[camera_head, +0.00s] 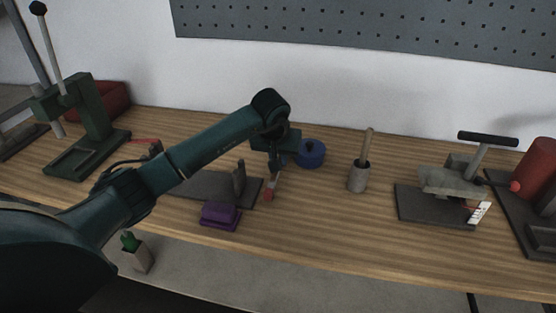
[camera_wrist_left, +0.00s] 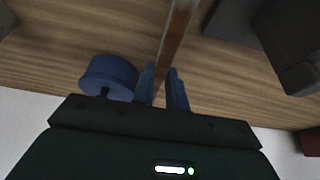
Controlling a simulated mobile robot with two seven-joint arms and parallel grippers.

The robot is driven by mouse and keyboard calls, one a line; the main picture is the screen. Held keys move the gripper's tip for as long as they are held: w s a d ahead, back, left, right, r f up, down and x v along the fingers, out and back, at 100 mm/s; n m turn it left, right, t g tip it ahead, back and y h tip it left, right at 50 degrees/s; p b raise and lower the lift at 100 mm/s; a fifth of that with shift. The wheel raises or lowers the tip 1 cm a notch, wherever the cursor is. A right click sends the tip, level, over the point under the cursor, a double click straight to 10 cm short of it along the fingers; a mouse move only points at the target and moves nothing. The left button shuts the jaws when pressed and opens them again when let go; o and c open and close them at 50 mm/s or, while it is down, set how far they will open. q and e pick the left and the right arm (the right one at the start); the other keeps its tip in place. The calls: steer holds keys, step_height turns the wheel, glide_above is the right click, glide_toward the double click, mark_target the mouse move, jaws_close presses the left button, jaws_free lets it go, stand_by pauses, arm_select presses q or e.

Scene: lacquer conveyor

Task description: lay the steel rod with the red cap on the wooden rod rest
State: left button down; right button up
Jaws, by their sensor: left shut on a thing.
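My left gripper (camera_head: 277,166) is shut on a slim rod, held steeply above the bench. The rod's lower part (camera_head: 274,181) shows below the fingers and ends in a red cap (camera_head: 268,195). In the left wrist view the rod (camera_wrist_left: 175,40) runs up from between the blue fingers (camera_wrist_left: 161,88). A dark flat base with a raised upright (camera_head: 239,179), probably the rod rest, lies just left of the rod. My arm hides part of it. The base also shows in the left wrist view (camera_wrist_left: 232,20). My right gripper is in neither view.
A blue round container (camera_head: 311,153) stands close behind the gripper. A purple block (camera_head: 219,215) lies in front of the base. A grey cup with a wooden stick (camera_head: 358,180) and a lever press (camera_head: 450,185) stand right. A green press (camera_head: 90,130) stands left.

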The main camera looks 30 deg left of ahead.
arm_select(q)
steer(key=shift+f, duration=0.65)
steer(key=shift+f, duration=0.15)
steer(key=c, duration=1.4)
jaws_free()
steer(key=shift+r, duration=0.4)
steer(key=v, duration=1.1)
steer(key=shift+s+r+b, duration=0.15)
steer(key=shift+s+b, duration=0.1)
steer(key=shift+b, duration=0.05)
steer(key=shift+d, duration=0.1)
